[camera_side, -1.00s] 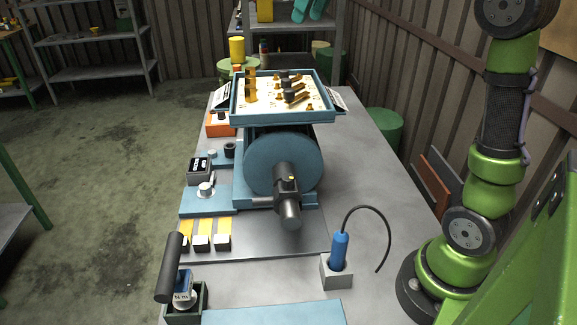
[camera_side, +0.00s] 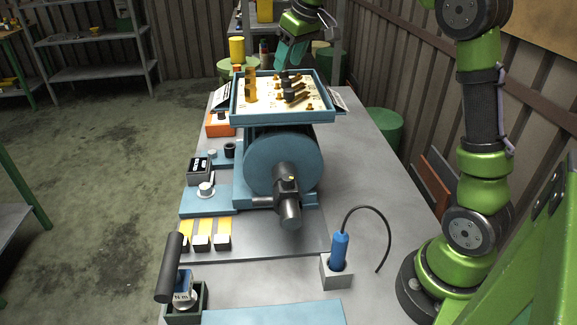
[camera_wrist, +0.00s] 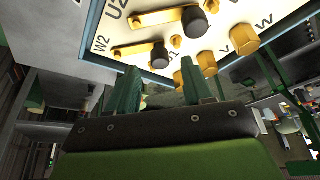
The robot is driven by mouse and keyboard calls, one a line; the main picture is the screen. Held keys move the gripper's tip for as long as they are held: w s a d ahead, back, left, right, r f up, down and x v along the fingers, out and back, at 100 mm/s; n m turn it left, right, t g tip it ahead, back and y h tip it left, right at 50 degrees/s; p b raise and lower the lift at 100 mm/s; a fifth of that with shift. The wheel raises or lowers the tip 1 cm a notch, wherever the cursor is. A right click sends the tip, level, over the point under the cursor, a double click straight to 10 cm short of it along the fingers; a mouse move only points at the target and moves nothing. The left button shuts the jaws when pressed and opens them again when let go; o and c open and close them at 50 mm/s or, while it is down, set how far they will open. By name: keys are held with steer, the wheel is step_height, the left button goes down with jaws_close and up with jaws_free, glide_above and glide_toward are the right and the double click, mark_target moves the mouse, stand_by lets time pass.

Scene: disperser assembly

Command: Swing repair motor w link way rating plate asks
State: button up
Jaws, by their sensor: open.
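The blue motor (camera_side: 283,160) lies on the bench, with an open terminal box (camera_side: 270,118) on top. In the box, brass links with dark knobs (camera_side: 294,90) lie on the white terminal board, and brass parts (camera_side: 251,88) stand at its left. The wrist view shows two links (camera_wrist: 145,18) with black knobs near "U2" and "W2", and bare brass terminals (camera_wrist: 243,40) near "V" and "W". My gripper (camera_side: 292,58) is above the box's far edge; in the wrist view its teal fingers (camera_wrist: 162,80) are apart and empty. Labelled plates (camera_side: 338,98) flank the box; their text is unreadable.
A blue-handled tool (camera_side: 339,250) stands in a grey holder at the front right. A black-handled tool (camera_side: 170,268) stands in a dark green box at the front left. The bench right of the motor is clear.

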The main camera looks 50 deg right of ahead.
mark_target(286, 71)
steer(key=shift+x, duration=1.65)
jaws_close()
